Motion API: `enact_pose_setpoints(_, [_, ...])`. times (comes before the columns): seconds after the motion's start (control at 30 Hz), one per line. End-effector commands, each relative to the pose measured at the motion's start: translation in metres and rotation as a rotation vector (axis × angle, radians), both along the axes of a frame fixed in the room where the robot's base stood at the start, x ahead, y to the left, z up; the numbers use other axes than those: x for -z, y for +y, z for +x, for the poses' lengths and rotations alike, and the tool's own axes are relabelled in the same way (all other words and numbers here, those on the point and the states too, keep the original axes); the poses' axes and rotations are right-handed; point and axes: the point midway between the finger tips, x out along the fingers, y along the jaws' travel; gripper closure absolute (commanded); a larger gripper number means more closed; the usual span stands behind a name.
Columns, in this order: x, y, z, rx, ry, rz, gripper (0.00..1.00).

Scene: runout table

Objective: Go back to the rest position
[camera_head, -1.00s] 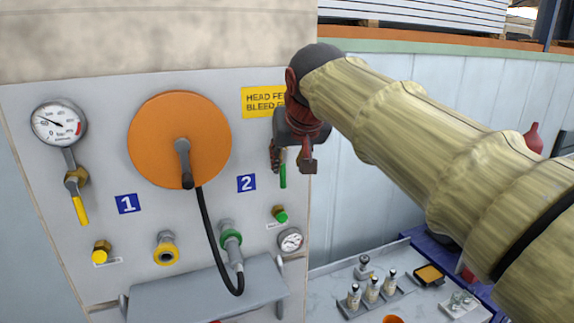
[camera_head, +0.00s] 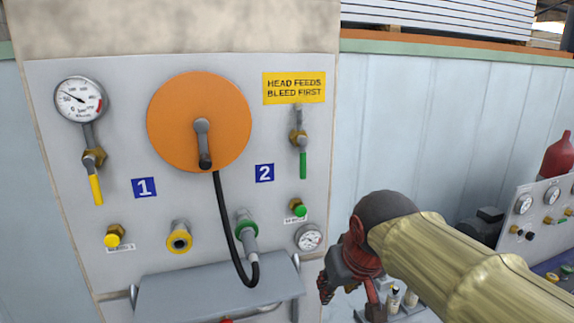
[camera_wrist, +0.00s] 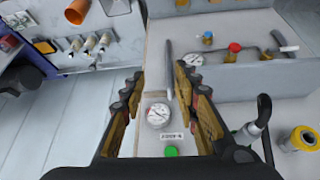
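My gripper (camera_head: 350,292) is in the lower middle of the head view, right of the panel's lower right corner and pointing down. In the wrist view its two padded fingers (camera_wrist: 160,98) stand apart with nothing held between them. A small gauge (camera_wrist: 158,115) and a green cap (camera_wrist: 171,151) show between and below the fingers, on the panel behind. The green-handled valve (camera_head: 303,165) under the yellow sign hangs straight down, and my gripper is clear of it.
The grey panel (camera_head: 70,220) carries an orange disc (camera_head: 175,120), a yellow-handled valve (camera_head: 95,188), a pressure gauge (camera_head: 79,99) and a black hose (camera_head: 228,220). A grey shelf (camera_head: 185,290) juts out below. A red bottle (camera_head: 558,157) stands at far right.

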Motion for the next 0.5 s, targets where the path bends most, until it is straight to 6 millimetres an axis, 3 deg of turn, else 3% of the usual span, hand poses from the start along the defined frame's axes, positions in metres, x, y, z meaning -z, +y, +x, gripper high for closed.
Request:
enact_pose_setpoints(0.03, [0.039, -0.009, -0.018, 0.01, 0.015, 0.0, 0.69])
enact_pose_setpoints(0.1, [0.074, -0.019, -0.04, 0.019, 0.034, 0.0, 0.69])
enact_pose_setpoints(0.5, [0.251, -0.063, -0.144, 0.109, 0.086, 0.018, 0.69])
